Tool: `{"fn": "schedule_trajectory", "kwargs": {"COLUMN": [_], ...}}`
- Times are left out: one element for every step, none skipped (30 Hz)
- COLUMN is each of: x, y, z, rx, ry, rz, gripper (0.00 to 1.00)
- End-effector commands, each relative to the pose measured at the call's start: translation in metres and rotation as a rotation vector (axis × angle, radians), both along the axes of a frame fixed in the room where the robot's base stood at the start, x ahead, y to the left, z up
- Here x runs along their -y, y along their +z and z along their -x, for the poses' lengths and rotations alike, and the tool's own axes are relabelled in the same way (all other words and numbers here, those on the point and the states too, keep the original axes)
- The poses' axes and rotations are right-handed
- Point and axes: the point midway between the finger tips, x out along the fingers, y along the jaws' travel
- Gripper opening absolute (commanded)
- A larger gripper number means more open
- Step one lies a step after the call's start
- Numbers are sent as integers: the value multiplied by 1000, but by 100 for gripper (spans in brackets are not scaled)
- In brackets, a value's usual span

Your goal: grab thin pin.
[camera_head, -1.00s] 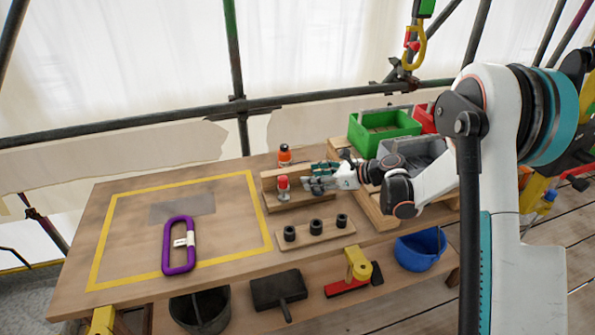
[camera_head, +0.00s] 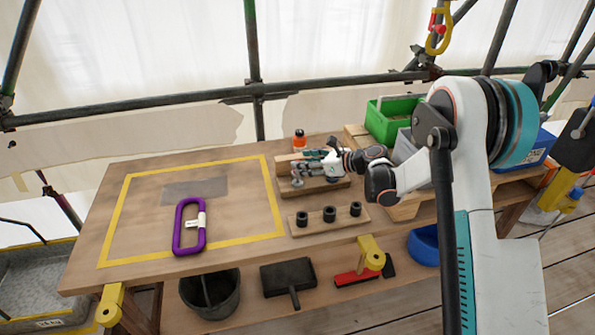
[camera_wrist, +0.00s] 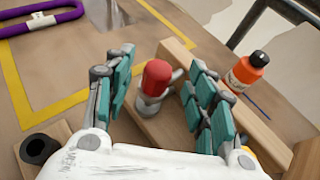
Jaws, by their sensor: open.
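A pin with a red cap and a grey metal lower part (camera_wrist: 155,80) stands at a wooden rack (camera_wrist: 175,55). I take it to be the thin pin; how thin its shaft is cannot be seen. My gripper (camera_wrist: 158,68) is open, with teal-padded fingers on either side of the red cap and gaps between. In the head view my gripper (camera_head: 310,168) is over the rack (camera_head: 325,186). The grey part of the pin (camera_head: 297,187) shows below the fingers, and its red cap is hidden there.
An orange bottle with a black cap (camera_wrist: 247,70) stands behind the rack, close to the right finger. A board with black sockets (camera_head: 330,220) lies in front. A purple ring (camera_head: 180,228) lies inside the yellow outline. A green bin (camera_head: 390,122) stands at the back right.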

Motion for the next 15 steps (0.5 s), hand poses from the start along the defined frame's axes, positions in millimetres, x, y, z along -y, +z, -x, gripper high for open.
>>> {"fn": "schedule_trajectory", "kwargs": {"x": [-7, -10, -15, -19, -22, -26, -27, -28, -29, -29, -29, -29, -29, -29, -29], "y": [-8, -11, -14, -15, -16, -17, -18, -18, -18, -18, -17, -17, -17, -17, -17], "z": [-2, -4, -6, -9, -10, -12, -14, -14, -15, -15, -15, -15, -15, -15, -15], "rx": [0, 0, -1, -1, -1, -1, 0, 0, 0, 0, 0, 0, 0, 0, 0], "ry": [2, 2, 2, 3, 3, 2, 1, 1, 0, 0, 0, 0, 0, 0, 0], "rz": [0, 0, 0, -1, -1, 0, 0, 0, 0, 0, 0, 0, 0, 0, 0], "gripper": [51, 51, 51, 51, 51, 51, 51, 51, 51, 51, 51, 51, 51, 51, 44]}}
